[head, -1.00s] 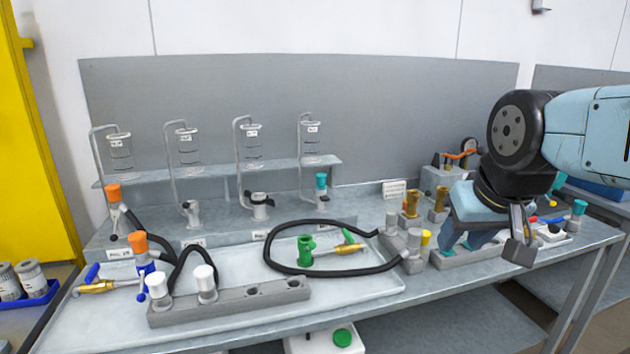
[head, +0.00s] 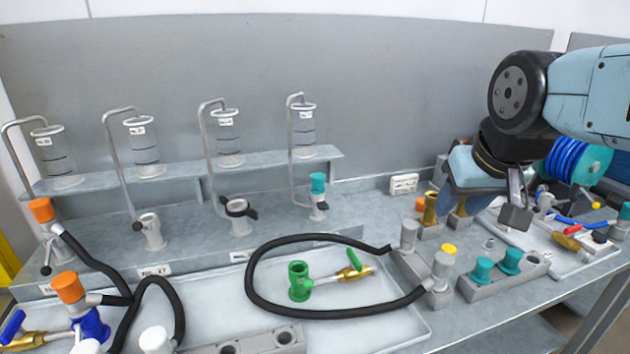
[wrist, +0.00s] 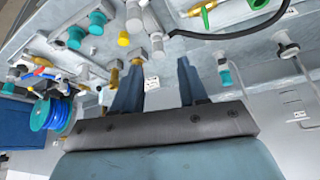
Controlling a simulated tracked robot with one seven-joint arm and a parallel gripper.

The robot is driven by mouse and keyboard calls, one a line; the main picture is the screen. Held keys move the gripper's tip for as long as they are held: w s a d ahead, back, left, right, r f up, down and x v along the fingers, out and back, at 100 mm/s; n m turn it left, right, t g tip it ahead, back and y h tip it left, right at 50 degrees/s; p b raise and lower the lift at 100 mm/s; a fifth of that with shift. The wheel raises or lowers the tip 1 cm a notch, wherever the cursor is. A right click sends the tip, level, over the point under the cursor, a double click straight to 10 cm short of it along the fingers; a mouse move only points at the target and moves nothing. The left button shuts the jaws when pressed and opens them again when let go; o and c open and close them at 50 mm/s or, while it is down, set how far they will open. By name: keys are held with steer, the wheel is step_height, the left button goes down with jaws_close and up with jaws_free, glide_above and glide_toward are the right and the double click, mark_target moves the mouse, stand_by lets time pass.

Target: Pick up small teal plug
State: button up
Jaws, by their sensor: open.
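Two short teal plugs stand upright in a grey block at the right of the bench, a left one (head: 483,270) and a right one (head: 510,261). In the wrist view they show at the upper left (wrist: 97,22), (wrist: 75,37). Another teal cap (head: 317,183) tops a fitting under the rightmost glass vessel, and one more (head: 624,211) is at the right edge. I cannot tell which is the small plug. My gripper (wrist: 158,65) is open and empty, its two blue fingers apart. In the head view it hangs behind and above the block, touching no teal plug.
A yellow cap (head: 448,250) and grey posts (head: 409,234) stand left of the block. Brass fittings (head: 429,208) are close below my gripper. A black hose (head: 258,290) loops around a green fitting (head: 299,281) on the tray. A blue hose reel (head: 573,165) stands at the right.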

steer(key=shift+o, duration=0.3)
steer(key=shift+o, duration=0.8)
steer(key=shift+w, duration=0.15)
steer(key=shift+o, duration=0.7)
steer(key=shift+w+a+r, duration=0.1)
steer(key=shift+w+r, duration=0.1)
steer(key=shift+w, duration=0.1)
steer(key=shift+o, duration=0.8)
steer(key=w+a+r, duration=0.2)
steer(key=w, duration=0.5)
steer(key=shift+w+n+y, duration=0.25)
steer(key=shift+n+y, duration=0.15)
steer(key=n+g, duration=0.1)
steer(key=n, duration=0.1)
glide_toward(319, 175)
steer(key=x, duration=1.3)
steer(key=shift+s+a, duration=0.1)
